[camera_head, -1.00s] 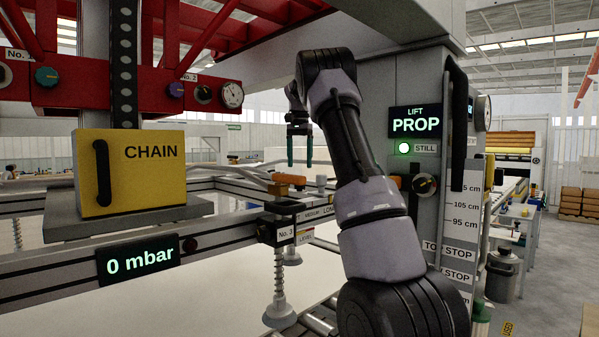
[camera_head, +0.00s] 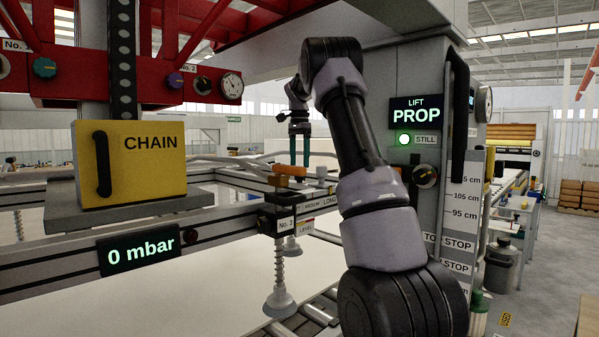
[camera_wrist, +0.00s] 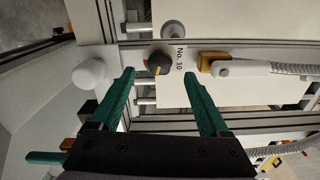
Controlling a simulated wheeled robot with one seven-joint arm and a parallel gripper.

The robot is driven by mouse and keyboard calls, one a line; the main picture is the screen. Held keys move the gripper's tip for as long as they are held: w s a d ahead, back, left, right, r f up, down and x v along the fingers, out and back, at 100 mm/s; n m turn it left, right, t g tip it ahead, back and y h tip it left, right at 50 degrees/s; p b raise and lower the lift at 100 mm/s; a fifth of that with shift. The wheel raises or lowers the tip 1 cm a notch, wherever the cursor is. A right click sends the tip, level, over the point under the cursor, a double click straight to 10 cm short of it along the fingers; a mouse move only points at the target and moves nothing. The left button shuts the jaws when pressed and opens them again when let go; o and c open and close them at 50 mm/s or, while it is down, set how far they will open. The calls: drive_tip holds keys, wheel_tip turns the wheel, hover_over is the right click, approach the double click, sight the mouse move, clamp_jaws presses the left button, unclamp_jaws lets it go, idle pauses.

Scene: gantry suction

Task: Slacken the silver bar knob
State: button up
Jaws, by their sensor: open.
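My gripper (camera_head: 299,160) shows in the head view beyond the near frame rail, its teal fingers pointing down. In the wrist view my gripper (camera_wrist: 158,74) is open, with nothing between the fingers. A round dark knob (camera_wrist: 158,63) with an orange-red mark sits on the white beam just beyond and between the fingertips, beside a "No. 10" label. A grey round knob-like piece (camera_wrist: 173,29) shows farther up. I cannot tell for sure which is the silver bar knob. The fingers look apart from both.
A white ball-shaped piece (camera_wrist: 88,72) is left of the fingers. A hose with an orange-brown fitting (camera_wrist: 211,63) is to the right. In the head view, a yellow CHAIN box (camera_head: 140,178), a "0 mbar" display (camera_head: 138,248) and the PROP column (camera_head: 415,115) surround the arm.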

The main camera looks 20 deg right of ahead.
drive_tip(key=shift+f, duration=2.2)
clamp_jaws()
drive_tip(key=shift+n, duration=3.3)
unclamp_jaws()
